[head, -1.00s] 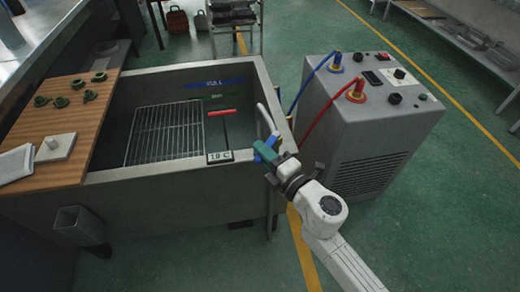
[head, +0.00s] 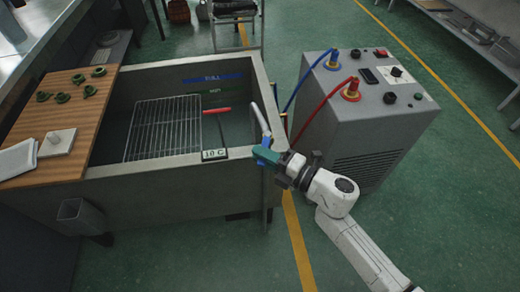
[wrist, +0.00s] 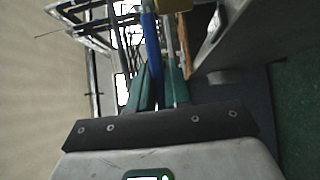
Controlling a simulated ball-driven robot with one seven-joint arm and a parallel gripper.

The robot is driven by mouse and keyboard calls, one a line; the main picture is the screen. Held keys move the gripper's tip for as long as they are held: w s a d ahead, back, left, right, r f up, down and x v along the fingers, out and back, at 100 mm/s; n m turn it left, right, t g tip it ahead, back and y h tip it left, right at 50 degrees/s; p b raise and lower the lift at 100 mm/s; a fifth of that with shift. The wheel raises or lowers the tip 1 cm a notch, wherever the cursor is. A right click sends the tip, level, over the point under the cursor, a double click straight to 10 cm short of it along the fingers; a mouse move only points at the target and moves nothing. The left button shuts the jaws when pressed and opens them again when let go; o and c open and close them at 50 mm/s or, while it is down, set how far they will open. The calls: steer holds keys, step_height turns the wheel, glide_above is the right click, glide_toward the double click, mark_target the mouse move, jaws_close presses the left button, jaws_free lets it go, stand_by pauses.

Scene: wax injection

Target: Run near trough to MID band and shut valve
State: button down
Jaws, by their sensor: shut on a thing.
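The near trough (head: 225,185) is a grey metal tank with a wire rack (head: 163,128) inside. A blue FULL mark (head: 212,79) and a green mark (head: 213,91), presumably MID but too small to read surely, are on its far inner wall. The water level is hard to tell. A pale curved spout (head: 260,119) stands at the trough's right rim. My gripper (head: 264,157), with green fingers, is shut on the blue valve lever (head: 265,142) beside that rim. The lever also shows between the fingers in the wrist view (wrist: 152,50).
A grey chiller (head: 362,120) with blue and red hoses stands right of the trough. A wooden board (head: 70,150) with several green pieces and a white block lies across the trough's left side. A 10 C tag (head: 215,155) sits on the front rim.

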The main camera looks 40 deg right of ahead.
steer(key=shift+s+d+f+n+g+y+p, duration=0.1)
steer(key=shift+s+d+n+g+y+p, duration=0.2)
steer(key=shift+n+y+p, duration=0.35)
steer(key=shift+s+d+n+g+y+p, duration=0.25)
steer(key=shift+n+y+p, duration=0.1)
steer(key=shift+y, duration=0.5)
steer(key=c, duration=1.2)
jaws_free()
steer(key=shift+o, duration=0.2)
steer(key=b+v, duration=0.1)
steer(key=v, duration=0.9)
steer(key=shift+s+d+b, duration=0.2)
steer(key=shift+s+b, duration=0.15)
